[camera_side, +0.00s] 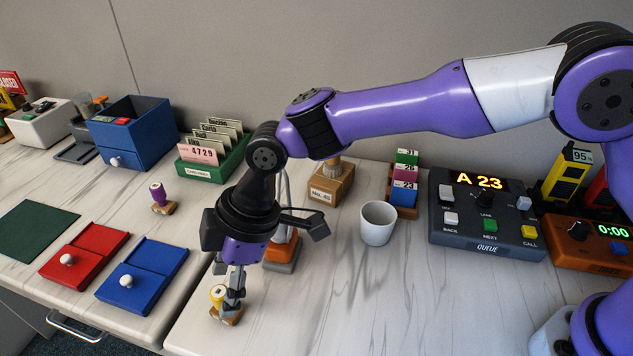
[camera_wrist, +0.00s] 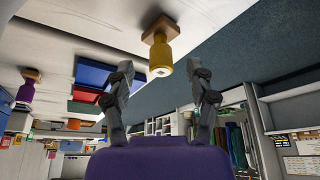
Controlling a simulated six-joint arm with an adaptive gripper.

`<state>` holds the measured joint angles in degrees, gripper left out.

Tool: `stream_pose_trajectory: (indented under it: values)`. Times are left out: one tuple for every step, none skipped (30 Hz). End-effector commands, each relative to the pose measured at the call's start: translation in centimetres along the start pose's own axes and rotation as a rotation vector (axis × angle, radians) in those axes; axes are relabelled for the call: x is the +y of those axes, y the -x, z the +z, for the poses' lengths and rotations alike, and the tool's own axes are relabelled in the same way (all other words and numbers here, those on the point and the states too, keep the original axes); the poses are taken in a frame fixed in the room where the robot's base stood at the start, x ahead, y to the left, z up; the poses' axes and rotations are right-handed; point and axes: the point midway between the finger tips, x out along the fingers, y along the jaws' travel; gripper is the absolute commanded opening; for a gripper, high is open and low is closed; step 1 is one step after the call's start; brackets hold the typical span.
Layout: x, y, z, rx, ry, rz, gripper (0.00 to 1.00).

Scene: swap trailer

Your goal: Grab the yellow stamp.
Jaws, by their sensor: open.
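The yellow stamp (camera_side: 217,294) stands upright on its wooden base near the front edge of the right table section. In the wrist view the yellow stamp (camera_wrist: 160,57) shows between my two fingers, closer to the left one, with a gap on each side. My gripper (camera_side: 233,293) is open and points down right at the stamp, its fingers partly covering it in the side view. In the wrist view my gripper (camera_wrist: 166,82) has its fingers spread. I cannot tell how far the handle reaches between the fingertips.
A purple stamp (camera_side: 160,198) stands farther back left. A red box (camera_side: 84,258) and a blue box (camera_side: 142,273) with white knobs lie left of my gripper. An orange object (camera_side: 281,252) stands close behind it. A white cup (camera_side: 378,223) stands right. The front right tabletop is clear.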

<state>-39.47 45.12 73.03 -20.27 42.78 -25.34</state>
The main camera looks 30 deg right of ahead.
Motion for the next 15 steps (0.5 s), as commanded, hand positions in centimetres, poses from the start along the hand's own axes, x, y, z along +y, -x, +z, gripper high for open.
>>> stream_pose_trajectory:
  values:
    - [-0.2, -1.0, 0.0, -0.003, 0.001, -0.004, 0.64]
    - [-0.2, -1.5, 0.0, -0.003, 0.002, -0.004, 0.64]
    - [-0.2, -2.1, 0.0, -0.002, 0.001, -0.003, 0.64]
    - [-0.2, -2.6, 0.0, -0.003, 0.001, -0.002, 0.64]
    - [-0.1, -2.9, 0.0, -0.002, 0.001, -0.002, 0.64]
    - [-0.1, -3.2, 0.0, -0.002, 0.0, -0.001, 0.64]
    - [-0.1, -3.4, 0.0, -0.002, 0.0, -0.001, 0.64]
    - [-0.1, -3.5, 0.0, -0.001, 0.0, 0.0, 0.64]
    - [-0.1, -3.6, 0.0, -0.001, 0.0, 0.0, 0.64]
    - [-0.1, -3.6, 0.0, 0.0, 0.0, 0.0, 0.64]
    - [-0.1, -3.6, 0.0, 0.0, 0.0, 0.0, 0.64]
    - [-0.1, -3.6, 0.0, 0.0, 0.0, 0.0, 0.64]
    - [-0.1, -3.5, 0.0, 0.0, 0.0, 0.0, 0.64]
    - [-0.1, -3.5, 0.0, 0.0, 0.0, 0.0, 0.64]
    - [-0.1, -3.5, 0.0, 0.0, 0.0, 0.0, 0.49]
